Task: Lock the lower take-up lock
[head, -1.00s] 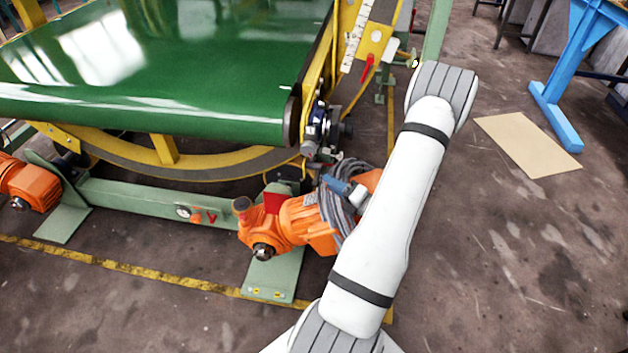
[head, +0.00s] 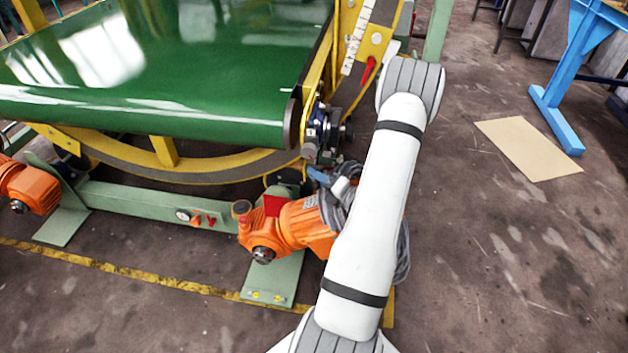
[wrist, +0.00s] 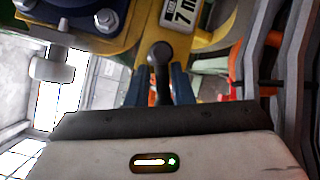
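A dark lever with a rounded end (wrist: 160,58) shows in the wrist view, just below a yellow plate; it may be the lower take-up lock, but no label confirms this. My gripper (wrist: 160,82) has its blue-grey fingers on either side of this lever, seemingly with narrow gaps. In the head view my gripper (head: 320,176) is small, just below the dark blue and black bearing unit (head: 322,130) at the belt's right end. My forearm and wrist partly cover the area. The lever is not clear in the head view.
The green belt (head: 170,95) lies to the left in a yellow frame. An orange motor (head: 285,230) sits below my gripper. A red lever (head: 369,69) is on the yellow upright beside a scale strip. Open floor lies to the right, with a beige sheet (head: 527,147).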

